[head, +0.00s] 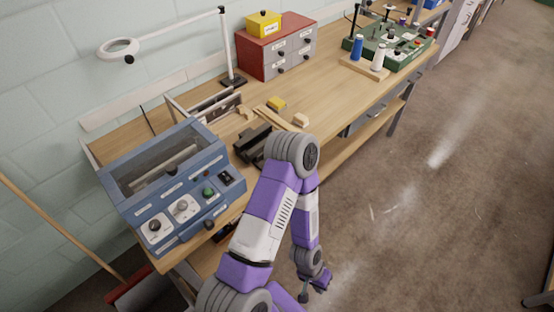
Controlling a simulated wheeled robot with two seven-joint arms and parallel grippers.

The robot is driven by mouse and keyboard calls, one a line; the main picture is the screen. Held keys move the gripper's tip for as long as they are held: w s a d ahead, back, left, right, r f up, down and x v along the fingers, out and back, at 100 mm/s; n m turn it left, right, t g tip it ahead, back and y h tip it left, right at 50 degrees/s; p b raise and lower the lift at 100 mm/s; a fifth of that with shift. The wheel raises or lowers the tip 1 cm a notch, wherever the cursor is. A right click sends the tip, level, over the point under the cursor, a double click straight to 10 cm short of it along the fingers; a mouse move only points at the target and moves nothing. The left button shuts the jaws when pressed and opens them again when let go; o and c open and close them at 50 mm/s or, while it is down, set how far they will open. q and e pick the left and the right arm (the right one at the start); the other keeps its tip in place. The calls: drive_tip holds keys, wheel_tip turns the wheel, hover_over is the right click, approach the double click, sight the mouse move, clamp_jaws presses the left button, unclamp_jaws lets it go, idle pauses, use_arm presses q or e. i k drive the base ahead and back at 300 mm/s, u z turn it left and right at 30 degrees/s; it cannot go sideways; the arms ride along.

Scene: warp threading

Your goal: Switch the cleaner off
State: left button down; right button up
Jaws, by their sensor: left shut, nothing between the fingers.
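The cleaner looks to be the blue bench machine (150,208) with a clear lid (160,160), at the left end of the wooden bench. Its sloping front panel carries two dials, one at the left (155,227) and one beside it (183,207). To their right are a green button (208,192) and a black switch (226,178). The switch's position is too small to read. My left arm bends down in front of the bench. My left gripper (304,291) hangs low over the floor, shut and empty, well apart from the machine. My right gripper is out of view.
A black fixture (254,143) sits right of the machine. Behind are a white magnifier lamp (228,50), a red and grey drawer unit (276,50) and a yellow box (264,23). Thread spools (378,58) and a green machine (400,45) stand farther right. The floor at right is clear.

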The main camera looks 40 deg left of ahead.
sight(227, 178)
drive_tip(key=z, duration=0.55)
drive_tip(key=k, duration=0.55)
drive_tip(key=u, duration=1.45)
